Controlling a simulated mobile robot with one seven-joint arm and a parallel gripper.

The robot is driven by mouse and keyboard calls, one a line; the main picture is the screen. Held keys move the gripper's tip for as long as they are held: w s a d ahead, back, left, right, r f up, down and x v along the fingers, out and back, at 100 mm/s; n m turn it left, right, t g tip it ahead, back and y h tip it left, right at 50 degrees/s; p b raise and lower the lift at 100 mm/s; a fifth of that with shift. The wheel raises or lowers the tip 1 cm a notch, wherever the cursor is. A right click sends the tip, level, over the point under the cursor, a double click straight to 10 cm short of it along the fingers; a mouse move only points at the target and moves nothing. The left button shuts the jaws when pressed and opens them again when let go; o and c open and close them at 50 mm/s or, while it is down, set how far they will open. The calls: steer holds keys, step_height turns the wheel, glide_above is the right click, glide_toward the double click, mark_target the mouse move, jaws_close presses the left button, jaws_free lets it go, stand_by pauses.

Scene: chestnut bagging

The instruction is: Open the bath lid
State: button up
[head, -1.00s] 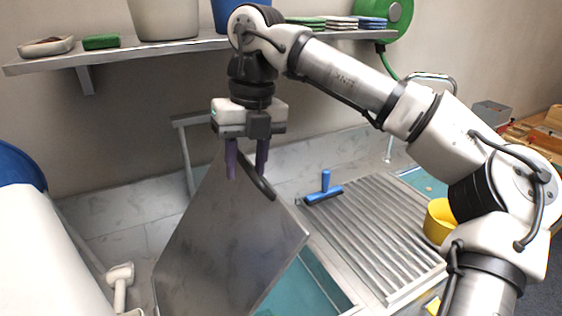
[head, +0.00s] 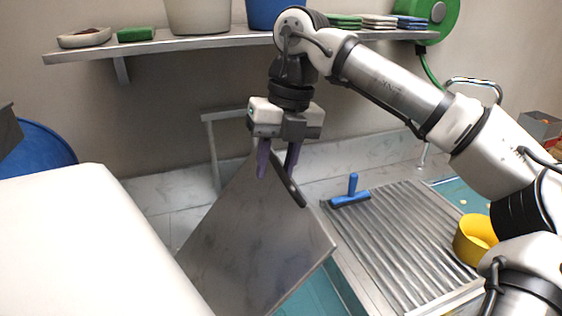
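The bath lid (head: 250,240) is a grey metal plate, raised and steeply tilted over the teal bath (head: 318,296). A dark bar handle (head: 291,187) runs along its upper right edge. My gripper (head: 277,167) points down at the top of the lid. Its two purple fingers are apart, with a visible gap between them. They are at the lid's upper edge by the upper end of the handle. I cannot tell whether they touch it. Part of the bath is hidden behind the lid.
A metal rail (head: 213,150) stands behind the lid. To the right is a ribbed drainer (head: 400,240) with a blue scraper (head: 350,192) and a yellow bucket (head: 474,240). A wall shelf (head: 150,47) is above. A large white body (head: 85,240) fills the lower left.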

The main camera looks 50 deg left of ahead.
steer(key=s+a+r+p, duration=0.1)
steer(key=s+a+r, duration=0.2)
steer(key=s+r, duration=0.5)
steer(key=shift+s+a+r, duration=0.25)
steer(key=shift+r, duration=1.5)
